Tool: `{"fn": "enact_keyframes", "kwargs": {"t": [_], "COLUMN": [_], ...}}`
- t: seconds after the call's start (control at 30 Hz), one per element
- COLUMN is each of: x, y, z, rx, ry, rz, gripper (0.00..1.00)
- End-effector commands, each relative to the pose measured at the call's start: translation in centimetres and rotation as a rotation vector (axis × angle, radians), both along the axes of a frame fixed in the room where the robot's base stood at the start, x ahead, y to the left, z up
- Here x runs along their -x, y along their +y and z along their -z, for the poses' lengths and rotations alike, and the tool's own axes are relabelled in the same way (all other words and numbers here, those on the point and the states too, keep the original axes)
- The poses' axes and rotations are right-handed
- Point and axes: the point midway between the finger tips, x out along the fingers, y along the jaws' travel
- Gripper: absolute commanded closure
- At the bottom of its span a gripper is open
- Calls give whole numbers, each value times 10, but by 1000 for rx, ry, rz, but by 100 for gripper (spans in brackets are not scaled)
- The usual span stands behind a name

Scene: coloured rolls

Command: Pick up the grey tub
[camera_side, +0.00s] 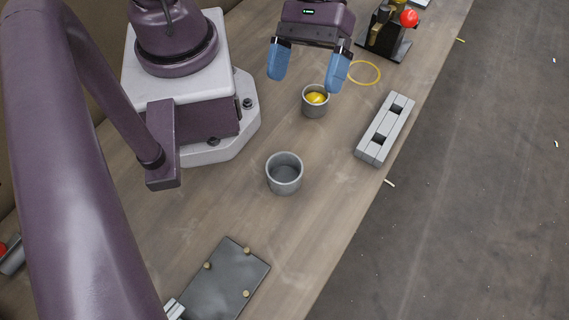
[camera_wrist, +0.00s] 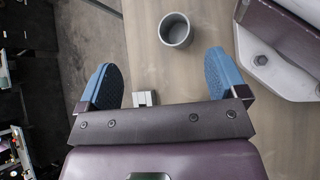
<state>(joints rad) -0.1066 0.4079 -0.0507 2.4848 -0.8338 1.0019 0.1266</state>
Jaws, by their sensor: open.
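Two grey tubs stand upright on the wooden table in the side view. The nearer grey tub (camera_side: 284,180) is empty. The farther, smaller-looking grey tub (camera_side: 315,110) holds a yellow ball (camera_side: 317,98). My gripper (camera_side: 307,76) is open, its blue fingers apart with nothing between them. It is raised above the table, close to the tub with the ball in the picture. In the wrist view, one grey tub (camera_wrist: 175,38) with no ball visible inside lies ahead of my open gripper (camera_wrist: 162,62). The tub with the ball does not show there.
A light grey slotted block (camera_side: 385,128) lies near the table's right edge. A yellow ring (camera_side: 365,73) and a dark stand with a red ball (camera_side: 409,18) are at the back. A dark plate with pegs (camera_side: 232,280) lies at the front. Bare table surrounds the empty tub.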

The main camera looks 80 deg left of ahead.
Motion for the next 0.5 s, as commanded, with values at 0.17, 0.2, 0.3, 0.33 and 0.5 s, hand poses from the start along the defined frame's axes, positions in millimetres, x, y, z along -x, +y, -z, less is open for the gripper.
{"fn": "enact_keyframes", "kwargs": {"t": [0.17, 0.2, 0.3, 0.33, 0.5], "x": [16, 19, 24, 25, 28], "y": [-19, -22, -28, -29, -33], "z": [36, 42, 53, 55, 64], "rx": [91, 102, 122, 125, 134], "ry": [261, 302, 381, 397, 440], "rz": [-181, -215, -280, -294, -331], "gripper": [9, 9, 9, 9, 9]}}
